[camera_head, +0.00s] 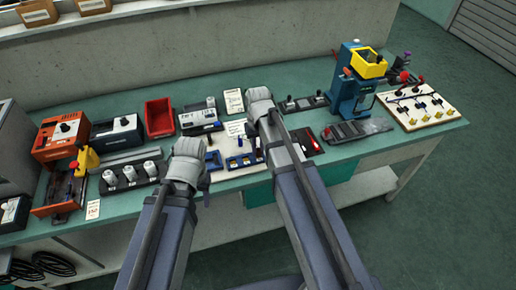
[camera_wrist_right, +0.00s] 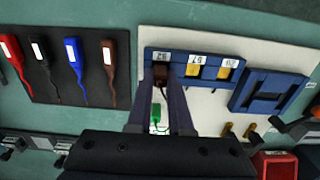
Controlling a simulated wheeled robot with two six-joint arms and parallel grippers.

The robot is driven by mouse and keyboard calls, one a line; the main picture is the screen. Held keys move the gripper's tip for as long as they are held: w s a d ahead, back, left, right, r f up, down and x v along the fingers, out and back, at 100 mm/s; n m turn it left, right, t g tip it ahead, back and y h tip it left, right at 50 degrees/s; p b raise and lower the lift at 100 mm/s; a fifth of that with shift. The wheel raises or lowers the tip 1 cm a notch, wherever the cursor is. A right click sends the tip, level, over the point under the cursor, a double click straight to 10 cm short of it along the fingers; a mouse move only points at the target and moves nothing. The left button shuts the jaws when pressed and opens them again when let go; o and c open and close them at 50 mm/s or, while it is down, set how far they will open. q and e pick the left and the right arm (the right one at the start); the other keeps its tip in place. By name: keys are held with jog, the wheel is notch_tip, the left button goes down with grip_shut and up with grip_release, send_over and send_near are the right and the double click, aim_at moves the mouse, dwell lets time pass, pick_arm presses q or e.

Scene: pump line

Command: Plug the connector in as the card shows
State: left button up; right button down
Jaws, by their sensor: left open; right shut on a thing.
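My right gripper (camera_wrist_right: 160,88) is shut on a dark brown connector (camera_wrist_right: 162,73). The connector is at the left socket of a blue socket block (camera_wrist_right: 205,59) with numbered labels. Whether it is fully seated cannot be told. Two yellow sockets (camera_wrist_right: 193,70) show beside it. A small green piece (camera_wrist_right: 156,114) with a thin lead shows between the fingers. In the head view my right gripper (camera_head: 257,146) is partly hidden by its arm. My left gripper (camera_head: 188,150) is open, left of the white board (camera_head: 226,172); its fingers are mostly hidden.
Red, black, blue and brown leads lie on a black mat (camera_wrist_right: 75,88) in the wrist view. A second blue frame (camera_wrist_right: 270,91) is beside the block. A red bin (camera_head: 158,118), a grey-topped device (camera_head: 200,117) and a blue press (camera_head: 352,85) stand on the bench.

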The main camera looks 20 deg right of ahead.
jog(key=shift+f+b, duration=0.3)
jog(key=shift+f, duration=0.05)
dwell(0.4)
dwell(0.5)
jog(key=c, duration=1.1)
grip_release()
jog(key=shift+r, duration=0.2)
jog(key=shift+r+p, duration=2.1)
jog(key=shift+p, duration=0.25)
jog(key=shift+o, duration=0.3)
jog(key=o, duration=0.5)
